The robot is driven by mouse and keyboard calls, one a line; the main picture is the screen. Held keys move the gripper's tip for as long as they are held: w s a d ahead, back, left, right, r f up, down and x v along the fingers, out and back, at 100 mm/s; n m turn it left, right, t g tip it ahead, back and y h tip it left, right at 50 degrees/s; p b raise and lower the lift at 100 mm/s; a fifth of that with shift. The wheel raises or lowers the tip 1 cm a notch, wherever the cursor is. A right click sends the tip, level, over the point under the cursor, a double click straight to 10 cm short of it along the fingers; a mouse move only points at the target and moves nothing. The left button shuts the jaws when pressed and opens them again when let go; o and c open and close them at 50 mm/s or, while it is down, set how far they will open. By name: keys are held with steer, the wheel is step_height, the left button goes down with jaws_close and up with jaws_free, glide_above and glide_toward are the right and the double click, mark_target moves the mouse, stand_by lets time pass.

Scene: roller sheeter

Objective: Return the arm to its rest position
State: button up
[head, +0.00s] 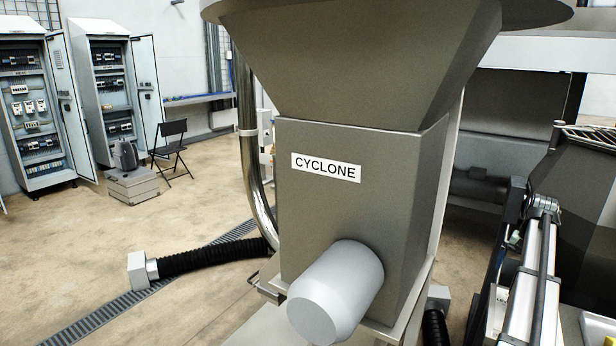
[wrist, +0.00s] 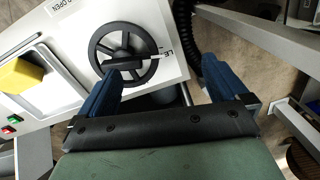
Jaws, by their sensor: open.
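My gripper (wrist: 163,68) shows in the wrist view with its two blue fingers spread wide apart and nothing between them. The left finger overlaps the lower edge of a black handwheel (wrist: 98,36) in the picture; I cannot tell whether they touch. The handwheel sits on a white panel (wrist: 172,70) with partly hidden lettering. My gripper is not visible in the head view.
The grey cyclone hopper (head: 360,220) with a pale cylinder (head: 335,290) fills the head view's middle. Open electrical cabinets (head: 35,110), a folding chair (head: 172,150) and a black hose (head: 210,256) lie left. A yellow block (wrist: 20,75) sits in a tray on the panel.

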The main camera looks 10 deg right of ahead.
steer(key=w+a+f+n, duration=0.1)
steer(key=w+a+f, duration=0.3)
steer(key=a+f, duration=0.75)
steer(key=s+a+f+n+g, duration=0.1)
steer(key=s+a+f, duration=0.1)
steer(key=a+f, duration=1.05)
steer(key=s+a+f+n+g, duration=0.1)
steer(key=s+a+f+n, duration=0.15)
steer(key=a+f, duration=1)
steer(key=s+a+f+g, duration=0.1)
steer(key=s+a+f, duration=0.25)
steer(key=f, duration=0.25)
steer(key=s+a+f, duration=0.2)
steer(key=s+f, duration=0.2)
steer(key=f, duration=0.1)
steer(key=s+a+f+n+g, duration=0.2)
steer(key=s+a+f+n, duration=0.1)
steer(key=s+a, duration=0.6)
steer(key=s+a+f+n+g, duration=0.2)
steer(key=s+a, duration=0.7)
steer(key=s, duration=0.7)
steer(key=shift+a+f+n+h, duration=0.15)
steer(key=shift+f+n+h, duration=0.25)
steer(key=shift+n, duration=0.35)
